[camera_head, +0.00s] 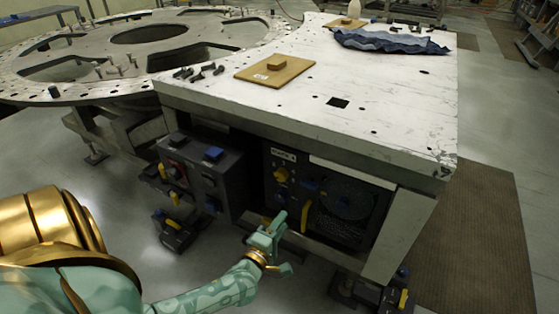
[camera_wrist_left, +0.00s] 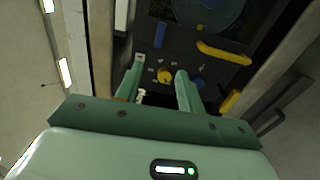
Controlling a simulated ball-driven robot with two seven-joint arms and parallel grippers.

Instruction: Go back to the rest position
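My left gripper (camera_head: 284,243) is low in front of the white-topped table's equipment bay, its arm coming in from the lower left. Its two green fingers are apart, with no object seen held between them. In the left wrist view the gripper (camera_wrist_left: 157,88) also shows open. Behind the gap between the fingers is a dark panel with a yellow knob (camera_wrist_left: 165,76) and a blue knob (camera_wrist_left: 197,83). I cannot tell how far the fingertips are from the panel. My right gripper is in neither view.
The white table (camera_head: 400,110) bears a wooden board (camera_head: 250,73), small dark parts and a crumpled blue cloth (camera_head: 390,41). A dark control box (camera_head: 222,180) stands left of the bay. A yellow handle (camera_head: 306,217) is close to my gripper. A large round plate (camera_head: 90,65) stands behind left.

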